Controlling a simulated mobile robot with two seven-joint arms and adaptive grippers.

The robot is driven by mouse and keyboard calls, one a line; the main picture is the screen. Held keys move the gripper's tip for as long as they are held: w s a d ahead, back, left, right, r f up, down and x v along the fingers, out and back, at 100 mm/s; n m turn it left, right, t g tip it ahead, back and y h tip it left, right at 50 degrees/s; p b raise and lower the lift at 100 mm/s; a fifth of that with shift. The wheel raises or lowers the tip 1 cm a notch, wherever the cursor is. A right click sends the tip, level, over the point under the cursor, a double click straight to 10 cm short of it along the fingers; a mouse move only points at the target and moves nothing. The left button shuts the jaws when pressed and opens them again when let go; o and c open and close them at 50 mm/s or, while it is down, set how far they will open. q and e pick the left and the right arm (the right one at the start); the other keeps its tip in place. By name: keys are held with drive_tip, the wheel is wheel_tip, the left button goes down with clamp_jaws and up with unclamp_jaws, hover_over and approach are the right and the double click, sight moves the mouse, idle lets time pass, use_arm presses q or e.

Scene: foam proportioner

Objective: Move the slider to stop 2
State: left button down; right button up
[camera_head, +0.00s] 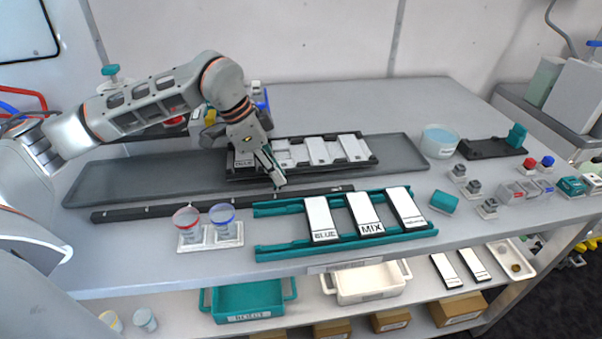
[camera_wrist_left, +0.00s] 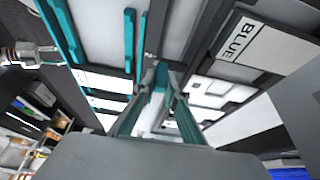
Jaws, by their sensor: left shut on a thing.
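A long black rail (camera_head: 150,211) with small pale marks lies along the middle of the table, in front of the dark grey tray. My left gripper (camera_head: 277,182) reaches down from the left and is shut at the rail, right of its middle. The slider is mostly hidden by the fingers; what they hold appears to be it. In the left wrist view the fingers (camera_wrist_left: 160,108) close around a narrow pale and teal piece. I cannot read any stop number on the rail.
Behind the gripper, a black holder with white plates (camera_head: 318,150) stands in the grey tray (camera_head: 130,172). In front are a teal rack (camera_head: 285,251) with labelled plates and two cups (camera_head: 187,222), red- and blue-rimmed. A white-teal bowl (camera_head: 440,141) stands right.

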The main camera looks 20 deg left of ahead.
use_arm(q)
drive_tip(key=shift+s+a, duration=0.2)
drive_tip(key=shift+a, duration=0.15)
drive_tip(key=c, duration=2)
unclamp_jaws()
drive_tip(key=shift+c, duration=0.2)
drive_tip(key=v, duration=1.2)
drive_tip(key=shift+d+r, duration=0.1)
